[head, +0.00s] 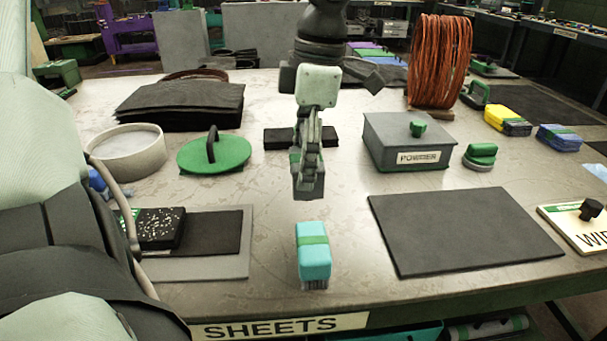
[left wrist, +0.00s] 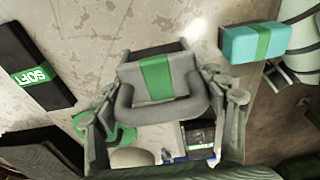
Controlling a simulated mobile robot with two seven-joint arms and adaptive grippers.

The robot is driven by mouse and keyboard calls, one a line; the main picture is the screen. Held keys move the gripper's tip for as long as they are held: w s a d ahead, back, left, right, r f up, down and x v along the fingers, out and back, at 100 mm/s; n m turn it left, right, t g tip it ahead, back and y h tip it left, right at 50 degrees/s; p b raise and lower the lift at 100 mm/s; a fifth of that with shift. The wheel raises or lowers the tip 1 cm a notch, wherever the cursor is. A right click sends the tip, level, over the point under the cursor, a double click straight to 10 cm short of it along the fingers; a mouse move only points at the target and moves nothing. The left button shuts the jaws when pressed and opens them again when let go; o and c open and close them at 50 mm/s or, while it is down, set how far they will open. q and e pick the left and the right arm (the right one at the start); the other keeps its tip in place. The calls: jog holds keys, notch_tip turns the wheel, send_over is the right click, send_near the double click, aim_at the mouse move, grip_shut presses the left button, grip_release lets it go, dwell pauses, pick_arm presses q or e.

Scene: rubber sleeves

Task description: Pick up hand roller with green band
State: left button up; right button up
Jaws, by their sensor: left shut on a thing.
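The hand roller is a dark grey block with a green band and a looped grey handle. In the left wrist view the roller (left wrist: 155,72) sits between the fingers of my left gripper (left wrist: 165,112), which is shut on it. In the head view my left gripper (head: 308,150) points down over the middle of the table, with the roller (head: 308,183) at its tips, partly hidden by the fingers. I cannot tell whether the roller touches the table. My right gripper is not in view.
A turquoise brush with a green band (head: 314,262) stands nearer the front edge. A dark block (head: 276,138) lies behind the gripper. A green disc with a handle (head: 226,154) is left, a grey POWDER box (head: 385,140) right. A dark mat (head: 462,230) lies bare at front right.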

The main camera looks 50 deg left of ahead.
pick_arm(q)
notch_tip(320, 180, up, 12)
jog(key=shift+w+r, duration=0.1)
notch_tip(320, 180, up, 12)
jog(key=p, duration=0.1)
jog(key=shift+r, duration=0.15)
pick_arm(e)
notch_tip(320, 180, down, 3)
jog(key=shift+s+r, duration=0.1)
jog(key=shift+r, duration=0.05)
